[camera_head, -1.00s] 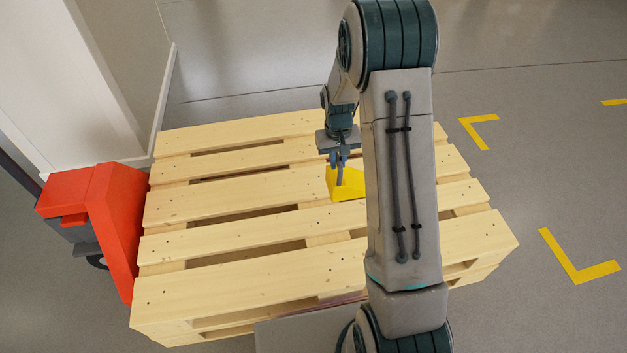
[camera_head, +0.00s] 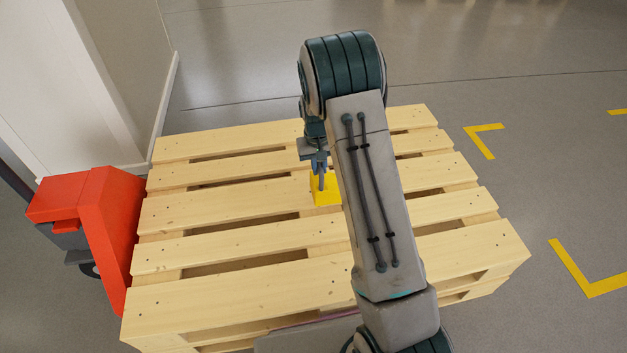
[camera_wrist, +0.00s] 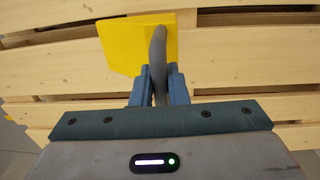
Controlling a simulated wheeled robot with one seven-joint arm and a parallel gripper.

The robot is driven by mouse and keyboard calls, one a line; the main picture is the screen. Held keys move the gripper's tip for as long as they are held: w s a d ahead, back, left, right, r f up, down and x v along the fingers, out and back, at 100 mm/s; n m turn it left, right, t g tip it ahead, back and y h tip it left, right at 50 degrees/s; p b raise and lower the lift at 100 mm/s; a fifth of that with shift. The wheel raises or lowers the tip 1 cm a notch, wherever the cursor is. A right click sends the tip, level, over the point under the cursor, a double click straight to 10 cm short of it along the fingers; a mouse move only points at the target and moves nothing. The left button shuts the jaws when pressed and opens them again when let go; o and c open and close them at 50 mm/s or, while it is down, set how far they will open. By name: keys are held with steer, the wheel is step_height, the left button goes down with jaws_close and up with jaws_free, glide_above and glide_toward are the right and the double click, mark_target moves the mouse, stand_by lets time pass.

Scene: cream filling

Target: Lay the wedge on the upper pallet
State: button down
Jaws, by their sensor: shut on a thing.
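The yellow wedge (camera_head: 327,190) is at my gripper, over the middle slats of the wooden pallet (camera_head: 240,286). In the wrist view the wedge (camera_wrist: 132,42) shows as a flat yellow shape with a grey curved handle (camera_wrist: 158,55). My gripper (camera_head: 320,170) is shut on the handle, and both blue fingers (camera_wrist: 158,88) stand on either side of it. The wedge is very near the top slats; whether it touches them I cannot tell. My arm hides part of the pallet to its right.
A red pallet jack part (camera_head: 105,225) stands against the pallet's left side. A white wall (camera_head: 100,80) is at the back left. Yellow corner marks (camera_head: 590,285) lie on the grey floor at the right. The slats left of the wedge are bare.

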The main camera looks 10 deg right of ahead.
mark_target(316, 180)
steer(key=shift+w+a+f, duration=0.35)
steer(key=shift+a, duration=0.15)
steer(key=shift+f+b, duration=1)
steer(key=shift+f, duration=1.05)
steer(key=c, duration=1.4)
jaws_free()
